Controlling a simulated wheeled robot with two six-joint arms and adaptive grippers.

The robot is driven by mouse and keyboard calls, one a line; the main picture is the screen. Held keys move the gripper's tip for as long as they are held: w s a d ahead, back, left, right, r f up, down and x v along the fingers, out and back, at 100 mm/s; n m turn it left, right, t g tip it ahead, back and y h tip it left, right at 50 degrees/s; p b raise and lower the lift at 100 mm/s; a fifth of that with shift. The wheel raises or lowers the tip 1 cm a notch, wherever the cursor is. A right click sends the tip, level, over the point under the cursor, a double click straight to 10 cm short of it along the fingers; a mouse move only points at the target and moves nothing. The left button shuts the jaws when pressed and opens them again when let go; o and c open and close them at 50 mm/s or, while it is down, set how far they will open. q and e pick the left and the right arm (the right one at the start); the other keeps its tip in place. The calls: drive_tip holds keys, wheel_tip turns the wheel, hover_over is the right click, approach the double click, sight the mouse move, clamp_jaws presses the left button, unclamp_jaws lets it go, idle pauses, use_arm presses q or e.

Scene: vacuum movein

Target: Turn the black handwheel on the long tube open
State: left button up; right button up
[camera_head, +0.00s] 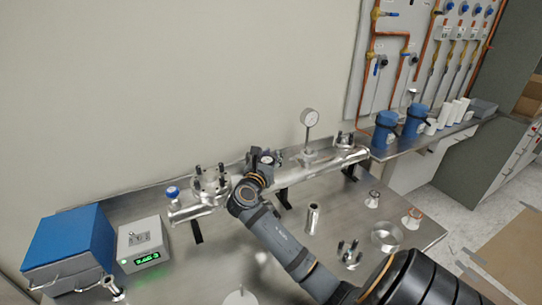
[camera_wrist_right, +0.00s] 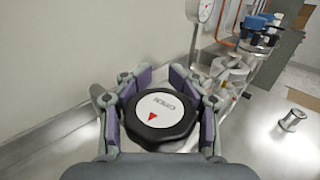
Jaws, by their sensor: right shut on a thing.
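The black handwheel (camera_wrist_right: 160,135) fills the middle of the right wrist view. Its white face carries small lettering, too small to read surely, and a red arrowhead. My right gripper (camera_wrist_right: 158,100) is shut on the handwheel, with purple-padded fingers on its left and right sides. In the head view my right gripper (camera_head: 262,160) is over the middle of the long tube (camera_head: 345,158), a shiny steel pipe lying along the bench by the wall. The gripper mostly hides the handwheel there. My left gripper is not in view.
A pressure gauge (camera_head: 309,118) stands on the tube right of my gripper. A blue box (camera_head: 70,245) and a grey readout box (camera_head: 143,245) with green digits are at left. A steel cylinder (camera_head: 312,218) and other loose fittings stand on the bench (camera_head: 340,205) in front.

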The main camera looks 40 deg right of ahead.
drive_tip(key=shift+f, duration=0.25)
drive_tip(key=shift+c, duration=0.7)
